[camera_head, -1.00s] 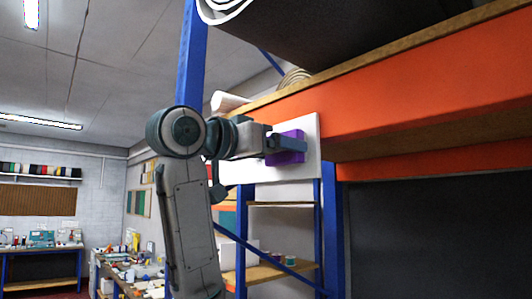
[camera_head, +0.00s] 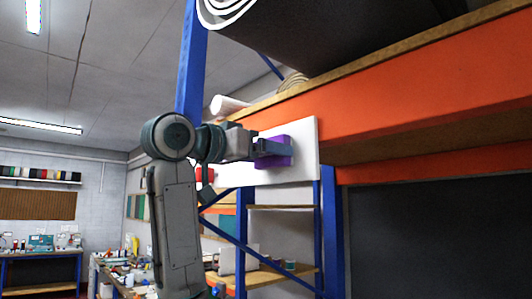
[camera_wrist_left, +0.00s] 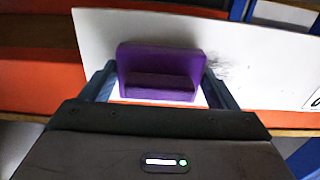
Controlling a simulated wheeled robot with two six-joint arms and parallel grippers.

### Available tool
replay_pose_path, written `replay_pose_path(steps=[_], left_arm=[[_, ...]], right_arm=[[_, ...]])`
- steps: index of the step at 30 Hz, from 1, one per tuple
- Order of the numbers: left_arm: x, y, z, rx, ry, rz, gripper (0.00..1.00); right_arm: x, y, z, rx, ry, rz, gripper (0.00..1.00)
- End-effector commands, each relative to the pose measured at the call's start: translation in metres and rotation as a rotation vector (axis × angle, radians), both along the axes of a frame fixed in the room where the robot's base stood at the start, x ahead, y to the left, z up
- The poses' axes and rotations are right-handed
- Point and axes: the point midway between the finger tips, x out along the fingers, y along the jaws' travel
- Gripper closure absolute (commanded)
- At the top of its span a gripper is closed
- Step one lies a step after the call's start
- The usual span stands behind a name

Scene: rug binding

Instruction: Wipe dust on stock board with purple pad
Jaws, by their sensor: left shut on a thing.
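The stock board (camera_head: 306,140) is a white panel on the orange shelf beam in the head view. It fills the upper part of the left wrist view (camera_wrist_left: 270,62). My left gripper (camera_head: 270,150) is shut on the purple pad (camera_head: 282,160), with a finger on each side of it. The pad (camera_wrist_left: 160,72) is at the board's face; I cannot tell for sure whether it touches. A grey dust smudge (camera_wrist_left: 214,64) shows on the board just right of the pad in the wrist view. My right gripper is not in view.
The orange beam (camera_head: 400,105) runs right from the board, with a dark roll (camera_head: 330,35) on the shelf above. Blue uprights (camera_head: 332,230) stand below and beside it. Lower shelves (camera_head: 265,277) hold small items. Workbenches (camera_head: 40,254) are far left.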

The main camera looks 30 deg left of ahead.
Motion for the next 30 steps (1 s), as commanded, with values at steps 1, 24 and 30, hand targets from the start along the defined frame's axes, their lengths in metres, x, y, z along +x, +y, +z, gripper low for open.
replay_pose_path(steps=[1, 24, 30], left_arm=[[0.003, 0.005, -0.001, -0.001, 0.002, 0.003, 0.37], [0.022, 0.053, 0.000, -0.002, 0.003, 0.003, 0.37], [0.025, 0.059, 0.000, -0.001, 0.002, 0.002, 0.37]], right_arm=[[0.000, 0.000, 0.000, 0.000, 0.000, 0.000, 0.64], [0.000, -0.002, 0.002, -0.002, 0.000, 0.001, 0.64], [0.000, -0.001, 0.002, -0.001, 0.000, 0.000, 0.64]])
